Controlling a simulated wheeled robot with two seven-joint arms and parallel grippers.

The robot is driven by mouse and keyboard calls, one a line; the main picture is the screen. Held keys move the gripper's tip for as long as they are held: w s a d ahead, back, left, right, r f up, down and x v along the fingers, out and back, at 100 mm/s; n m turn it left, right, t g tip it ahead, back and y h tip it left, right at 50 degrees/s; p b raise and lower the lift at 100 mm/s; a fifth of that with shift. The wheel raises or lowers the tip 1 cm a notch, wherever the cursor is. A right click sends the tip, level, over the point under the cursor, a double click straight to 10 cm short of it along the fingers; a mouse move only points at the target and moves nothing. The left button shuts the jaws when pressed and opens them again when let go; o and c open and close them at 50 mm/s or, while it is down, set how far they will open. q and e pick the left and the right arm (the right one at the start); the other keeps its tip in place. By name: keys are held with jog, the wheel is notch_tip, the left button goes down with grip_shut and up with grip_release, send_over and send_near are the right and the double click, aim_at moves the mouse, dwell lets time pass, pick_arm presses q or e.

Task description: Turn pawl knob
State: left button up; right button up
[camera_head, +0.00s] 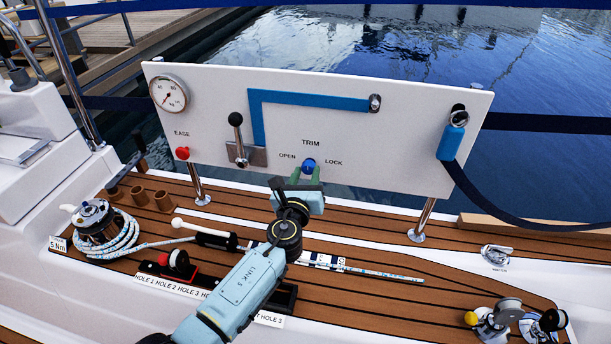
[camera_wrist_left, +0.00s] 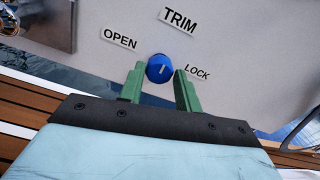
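The blue pawl knob (camera_head: 308,166) sits on the white panel (camera_head: 340,130) below the word TRIM, between the labels OPEN and LOCK. It also shows in the left wrist view (camera_wrist_left: 159,69), with a short white mark on its face. My left gripper (camera_head: 308,174) is at the knob from below, its green fingers on either side of it. In the left wrist view the left gripper (camera_wrist_left: 160,85) has its fingers apart around the knob, with a small gap visible on the right side. Whether the left finger touches the knob is unclear. My right gripper is not in view.
The panel also carries a gauge (camera_head: 168,93), a red EASE button (camera_head: 182,153), a black-knobbed lever (camera_head: 236,130) and a blue handle (camera_head: 454,130). A winch with rope (camera_head: 97,221) stands on the deck at left. Metal posts hold the panel; water lies behind.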

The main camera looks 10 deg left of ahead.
pick_arm(q)
jog(key=c, duration=0.5)
jog(key=shift+o, duration=0.2)
jog(key=shift+n, duration=0.3)
jog(key=n+b, duration=0.4)
jog(key=n, duration=0.6)
jog(key=shift+f, duration=0.15)
jog(key=n+b, duration=0.1)
jog(key=n, duration=0.2)
jog(key=shift+n, duration=0.3)
jog(key=shift+n+b, duration=0.4)
jog(key=shift+n, duration=1.5)
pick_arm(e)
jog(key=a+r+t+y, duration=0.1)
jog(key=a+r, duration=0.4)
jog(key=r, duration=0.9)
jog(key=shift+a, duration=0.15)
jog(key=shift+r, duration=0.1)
